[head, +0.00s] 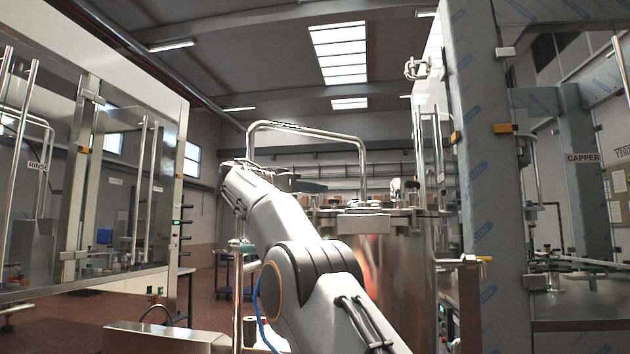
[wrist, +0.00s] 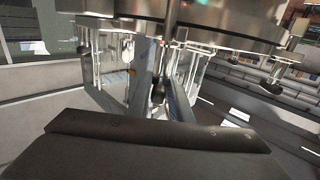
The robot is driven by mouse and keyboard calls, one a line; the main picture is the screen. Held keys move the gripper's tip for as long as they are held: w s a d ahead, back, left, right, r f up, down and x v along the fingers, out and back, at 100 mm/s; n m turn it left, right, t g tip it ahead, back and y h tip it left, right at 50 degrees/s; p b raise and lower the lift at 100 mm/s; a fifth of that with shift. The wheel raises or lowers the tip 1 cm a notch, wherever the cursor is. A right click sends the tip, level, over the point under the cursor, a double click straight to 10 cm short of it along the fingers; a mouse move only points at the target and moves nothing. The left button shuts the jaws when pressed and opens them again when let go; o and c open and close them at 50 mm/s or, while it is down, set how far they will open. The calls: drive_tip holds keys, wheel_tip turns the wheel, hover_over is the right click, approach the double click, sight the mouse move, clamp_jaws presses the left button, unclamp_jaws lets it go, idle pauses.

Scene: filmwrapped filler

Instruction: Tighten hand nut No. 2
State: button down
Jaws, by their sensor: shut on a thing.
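The steel tank (head: 385,265) stands at the middle right in the head view, with clamps and fittings around its lid. My arm reaches up to the lid's left side. My gripper (head: 303,187) is a dark shape at lid height, partly hidden behind my arm; its dark body fills the bottom of the wrist view (wrist: 160,148). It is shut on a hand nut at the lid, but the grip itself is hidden. The wrist view looks upside down, with the lid rim (wrist: 125,25) on top. Dark knobs (wrist: 160,90) show below it. No nut number is readable.
A bent steel pipe (head: 305,126) arches above the lid. A film-wrapped column (head: 478,150) and the capper enclosure (head: 585,157) stand close on the right. The glazed rinser cabinet (head: 90,190) is on the left. Some floor (head: 210,300) is clear between cabinet and tank.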

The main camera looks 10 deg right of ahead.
drive_tip(key=shift+a+r+m+g+p, duration=0.3)
drive_tip(key=shift+r+g+p, duration=0.1)
drive_tip(key=shift+p, duration=2.95)
drive_tip(key=p, duration=0.3)
drive_tip(key=shift+f+g+h, duration=0.1)
drive_tip(key=shift+g+h, duration=0.2)
drive_tip(key=shift+f+m+g+p, duration=0.2)
drive_tip(key=shift+m+g+p, duration=0.15)
drive_tip(key=shift+p, duration=0.9)
drive_tip(key=c, duration=1.8)
unclamp_jaws()
drive_tip(key=shift+f, duration=0.1)
drive_tip(key=shift+o, duration=0.6)
drive_tip(key=shift+a, duration=0.2)
drive_tip(key=shift+d, duration=0.35)
drive_tip(key=p+v, duration=0.1)
drive_tip(key=v, duration=0.6)
drive_tip(key=shift+a+p, duration=0.3)
drive_tip(key=shift+a, duration=0.1)
